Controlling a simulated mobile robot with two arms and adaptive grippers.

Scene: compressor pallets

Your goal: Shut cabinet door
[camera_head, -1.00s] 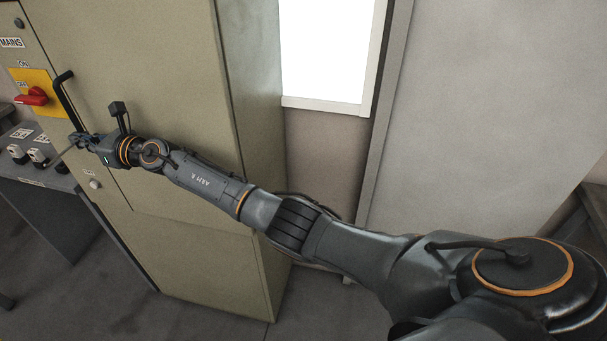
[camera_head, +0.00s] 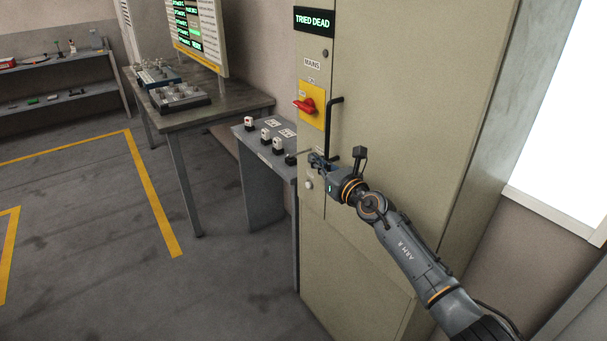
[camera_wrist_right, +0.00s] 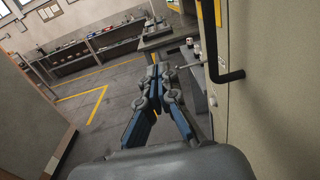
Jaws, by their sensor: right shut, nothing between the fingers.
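The tall beige cabinet door (camera_head: 410,110) fills the right middle of the head view and looks flush with the strip beside it. Its black bar handle (camera_head: 335,125) runs upright along the door's left edge; the handle also shows in the wrist view (camera_wrist_right: 227,74). My right gripper (camera_head: 314,160) is shut and empty at the handle's lower end. In the wrist view its fingertips (camera_wrist_right: 160,70) are together, left of the handle and apart from it. Whether it touches the door cannot be told. My left gripper is not in view.
A red switch (camera_head: 304,105) on a yellow plate sits left of the handle, under a "TRIED DEAD" sign (camera_head: 314,21). A low grey desk (camera_head: 250,140) with small buttons stands beside the cabinet. A workbench (camera_head: 225,108) stands behind it. The floor at left is clear.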

